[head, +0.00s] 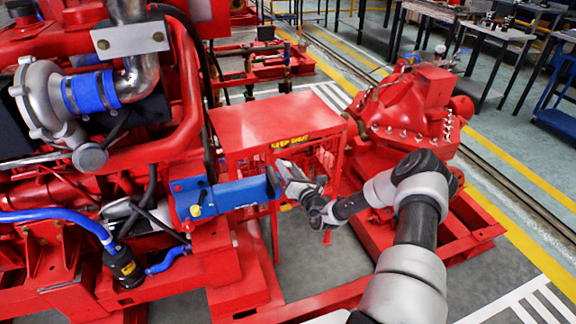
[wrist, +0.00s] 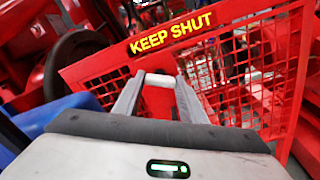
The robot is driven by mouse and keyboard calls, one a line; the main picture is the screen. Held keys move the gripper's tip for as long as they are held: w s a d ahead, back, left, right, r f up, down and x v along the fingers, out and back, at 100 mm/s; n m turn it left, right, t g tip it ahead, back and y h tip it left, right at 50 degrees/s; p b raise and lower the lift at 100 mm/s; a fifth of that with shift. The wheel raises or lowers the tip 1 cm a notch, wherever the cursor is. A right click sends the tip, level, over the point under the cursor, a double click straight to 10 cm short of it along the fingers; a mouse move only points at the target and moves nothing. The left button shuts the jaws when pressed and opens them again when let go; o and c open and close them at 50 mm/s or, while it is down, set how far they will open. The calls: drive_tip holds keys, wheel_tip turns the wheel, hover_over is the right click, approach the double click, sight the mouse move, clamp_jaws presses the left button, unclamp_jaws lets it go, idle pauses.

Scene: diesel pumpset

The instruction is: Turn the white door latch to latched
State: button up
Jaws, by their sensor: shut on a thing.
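My gripper (head: 283,170) reaches to the door's left part in the head view. Its two fingers are shut on the white latch, one at each end of the bar. The gripper hides the latch in the head view. The KEEP SHUT label (head: 305,140) shows there above and to the right of the fingers.
The blue part (head: 230,193) of the engine stands close to the left of my gripper. The red engine with pipes and hoses fills the left side. A red pump (head: 410,110) stands at right behind my arm.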

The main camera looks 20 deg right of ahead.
drive_tip(key=m+p, duration=0.1)
drive_tip(key=m, duration=0.5)
drive_tip(key=shift+f+p, duration=0.1)
drive_tip(key=shift+p, duration=0.2)
drive_tip(key=m, duration=0.6)
drive_tip(key=shift+s+f, duration=0.1)
idle(0.3)
drive_tip(key=o, duration=1.1)
drive_tip(key=shift+c, duration=0.2)
drive_tip(key=shift+p, duration=0.3)
drive_tip(key=s+d+p, duration=0.1)
drive_tip(key=s+p, duration=0.2)
drive_tip(key=s, duration=1.4)
drive_tip(key=shift+s+d, duration=0.15)
drive_tip(key=shift+d, duration=0.2)
